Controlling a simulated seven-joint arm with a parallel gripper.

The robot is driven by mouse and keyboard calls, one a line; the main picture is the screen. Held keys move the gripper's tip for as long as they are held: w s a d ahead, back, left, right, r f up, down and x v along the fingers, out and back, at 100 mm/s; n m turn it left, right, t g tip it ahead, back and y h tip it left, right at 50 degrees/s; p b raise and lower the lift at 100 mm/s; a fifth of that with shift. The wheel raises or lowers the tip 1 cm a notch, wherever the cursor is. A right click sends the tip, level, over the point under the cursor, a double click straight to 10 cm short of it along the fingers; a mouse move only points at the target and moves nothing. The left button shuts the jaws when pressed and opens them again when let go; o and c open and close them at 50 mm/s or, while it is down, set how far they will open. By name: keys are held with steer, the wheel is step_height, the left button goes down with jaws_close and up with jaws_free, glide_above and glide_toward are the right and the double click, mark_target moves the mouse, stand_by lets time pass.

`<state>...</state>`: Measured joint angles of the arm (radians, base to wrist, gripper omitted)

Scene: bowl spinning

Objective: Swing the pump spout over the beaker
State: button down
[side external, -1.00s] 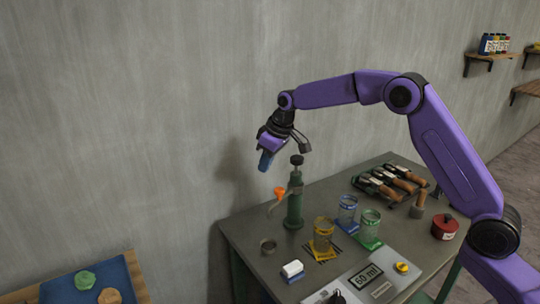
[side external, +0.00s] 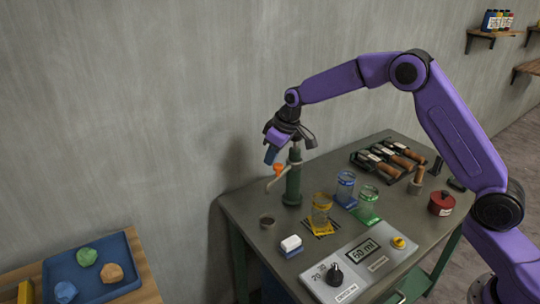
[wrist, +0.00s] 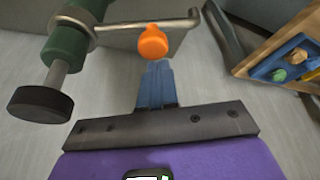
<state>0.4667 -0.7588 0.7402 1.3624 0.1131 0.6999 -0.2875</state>
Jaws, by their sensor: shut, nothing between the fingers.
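The green pump (side external: 292,186) stands upright near the back left of the table. Its metal spout (side external: 269,183) points left, away from the beakers, and carries an orange knob (side external: 278,168). The yellow-banded beaker (side external: 320,207) stands on a yellow pad to the pump's right; blue (side external: 345,186) and green (side external: 367,199) beakers stand farther right. My gripper (side external: 270,158) is shut and empty, just above and left of the knob. In the wrist view, the blue fingertips (wrist: 156,68) are close to the orange knob (wrist: 153,43); contact is unclear. The black plunger top (wrist: 40,104) is at left.
A control panel (side external: 350,262) reads 60 ml. A tool rack (side external: 390,158) and red tin (side external: 441,203) are at right. The wall is close behind.

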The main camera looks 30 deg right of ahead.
mark_target(279, 168)
steer(key=shift+s, duration=0.2)
steer(key=s+n, duration=0.1)
steer(key=n, duration=0.1)
steer(key=s+d+n+y, duration=0.1)
steer(key=s+n, duration=0.1)
steer(key=shift+s+d+g, duration=0.1)
steer(key=shift+d+g, duration=0.1)
steer(key=shift+g, duration=0.2)
steer(key=s+d+n+g+y, duration=0.1)
steer(key=s+d+n+g, duration=0.2)
steer(key=d+n, duration=0.3)
steer(key=s+n, duration=0.1)
steer(key=n, duration=0.2)
steer(key=shift+s+d, duration=0.2)
steer(key=shift+s, duration=0.05)
steer(key=shift+d, duration=0.3)
steer(key=a+r, duration=0.1)
steer(key=a, duration=0.3)
steer(key=v, duration=0.9)
steer(key=shift+s+r, duration=0.2)
steer(key=shift+r, duration=0.05)
